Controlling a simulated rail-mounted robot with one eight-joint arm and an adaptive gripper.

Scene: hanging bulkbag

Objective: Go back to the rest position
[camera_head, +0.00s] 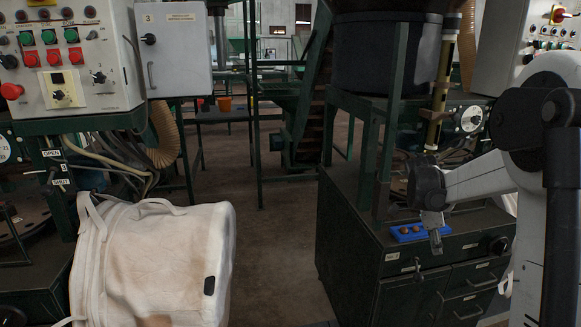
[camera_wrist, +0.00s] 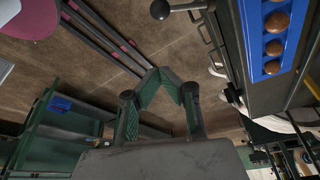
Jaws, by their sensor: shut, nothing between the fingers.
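My gripper (camera_head: 436,243) hangs at the end of my arm on the right of the head view, in front of the dark green cabinet and close to the blue tray as seen from there. In the wrist view my gripper (camera_wrist: 160,76) has its fingertips together with nothing between them.
A blue tray (camera_head: 408,232) with round brown pieces lies on the dark cabinet (camera_head: 365,236); the tray (camera_wrist: 256,45) also shows in the wrist view. A control box (camera_head: 70,62) is at the upper left. The floor (camera_head: 275,235) between bag and cabinet is clear.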

